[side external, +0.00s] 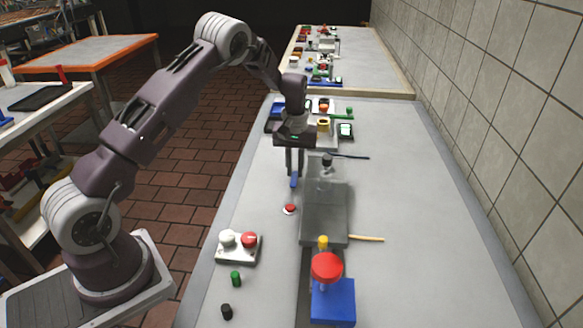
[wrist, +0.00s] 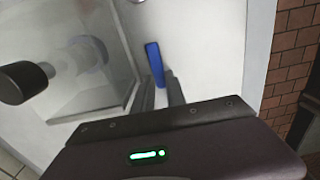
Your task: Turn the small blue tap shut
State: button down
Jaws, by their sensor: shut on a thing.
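The small blue tap (side external: 294,181) shows as a slim blue lever below my gripper, left of a clear box on the table. In the wrist view the blue lever (wrist: 154,62) points away from the fingers. My gripper (side external: 294,174) points down, with its fingers shut on the lever; the fingers (wrist: 161,88) also show in the wrist view. The tap's body and the exact grip are hidden by the fingers.
A clear box (side external: 325,215) with a black knob (side external: 327,160) stands close on the right. A red button (side external: 289,209) lies just in front. A plate with white and red knobs (side external: 237,256) and a red-topped blue block (side external: 333,303) are nearer.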

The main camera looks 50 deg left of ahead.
jog(key=c, duration=1.4)
grip_release()
jog(key=shift+o, duration=0.2)
